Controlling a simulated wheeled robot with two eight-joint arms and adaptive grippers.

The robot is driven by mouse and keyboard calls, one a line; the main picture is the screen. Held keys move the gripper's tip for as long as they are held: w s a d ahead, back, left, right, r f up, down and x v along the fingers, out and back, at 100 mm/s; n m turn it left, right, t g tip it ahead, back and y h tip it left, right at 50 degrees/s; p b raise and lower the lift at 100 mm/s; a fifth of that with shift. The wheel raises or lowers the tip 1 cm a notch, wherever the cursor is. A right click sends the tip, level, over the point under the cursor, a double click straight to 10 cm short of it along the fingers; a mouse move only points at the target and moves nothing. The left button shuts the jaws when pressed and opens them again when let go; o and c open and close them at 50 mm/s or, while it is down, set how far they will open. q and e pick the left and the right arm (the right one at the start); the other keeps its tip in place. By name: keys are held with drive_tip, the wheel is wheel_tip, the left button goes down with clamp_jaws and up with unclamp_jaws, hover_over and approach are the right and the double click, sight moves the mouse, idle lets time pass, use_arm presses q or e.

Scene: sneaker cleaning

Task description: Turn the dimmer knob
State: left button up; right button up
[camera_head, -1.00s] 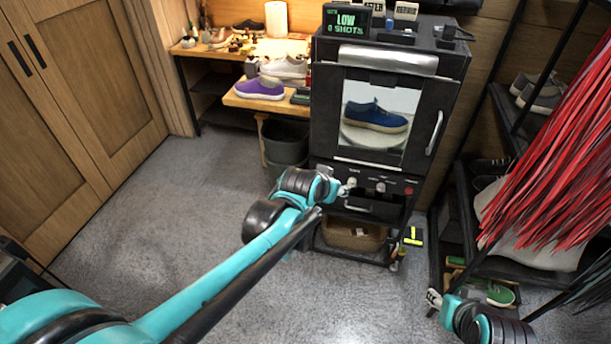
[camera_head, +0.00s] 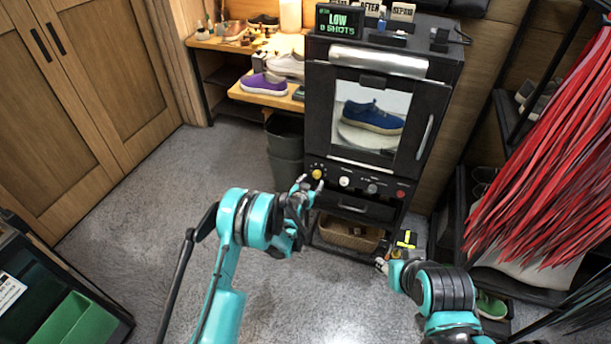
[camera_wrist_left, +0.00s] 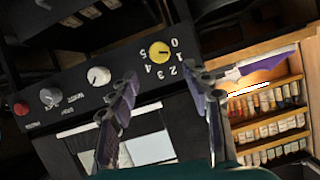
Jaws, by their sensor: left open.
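A yellow knob (camera_head: 317,174) with a 0-to-5 scale is at the left end of the black cabinet's control panel. It also shows in the left wrist view (camera_wrist_left: 160,50), where the picture is turned over. A white knob (camera_head: 345,182) and a grey knob (camera_head: 371,188) sit to its right, then a red button (camera_head: 401,194). The small labels are too unclear to read. My left gripper (camera_head: 311,185) is open and empty, just in front of and below the yellow knob, apart from it. My right gripper (camera_head: 382,265) is low at right; its jaws are unclear.
The black cabinet (camera_head: 318,110) holds a blue sneaker (camera_head: 372,117) behind a window. A wicker basket (camera_head: 348,232) is underneath. A grey bin (camera_head: 286,140) stands to its left. Red strands (camera_head: 540,150) hang at right.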

sight(316, 175)
use_arm(q)
drive_tip(key=x, duration=0.2)
drive_tip(key=b+x, duration=0.1)
drive_tip(key=x, duration=0.1)
drive_tip(key=b+x, duration=0.1)
drive_tip(key=x, duration=0.2)
drive_tip(key=shift+s+a+f, duration=0.1)
drive_tip(key=shift+f, duration=0.15)
drive_tip(key=shift+w+b, duration=0.35)
drive_tip(key=shift+w, duration=0.1)
drive_tip(key=shift+c, duration=0.4)
clamp_jaws()
